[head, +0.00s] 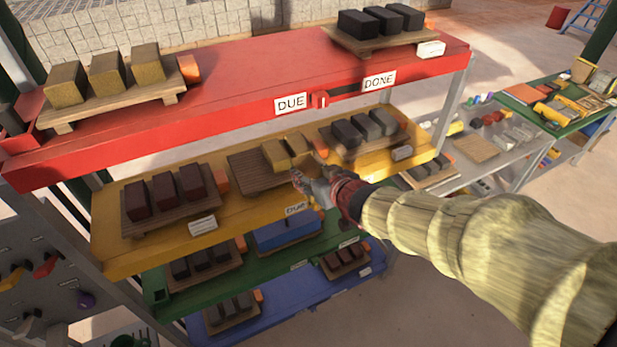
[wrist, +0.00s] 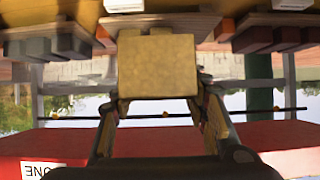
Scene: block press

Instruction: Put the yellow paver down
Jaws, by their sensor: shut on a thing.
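A yellow paver (wrist: 157,66) fills the middle of the wrist view, between the two fingers of my gripper (wrist: 160,100). My gripper (head: 308,174) is shut on it at the front of the yellow shelf (head: 107,236). In the head view, yellow pavers (head: 275,155) show at a wooden pallet (head: 250,177) in the middle of this shelf, right by my fingertips. I cannot tell which of them is the held one, or whether it touches the pallet.
The red shelf (head: 240,100) hangs above, with yellow blocks (head: 68,84) left and black blocks (head: 357,24) right. On the yellow shelf, dark red blocks (head: 165,194) stand left and dark grey blocks (head: 364,129) right of my gripper. Bare pallet shows left of the yellow pavers.

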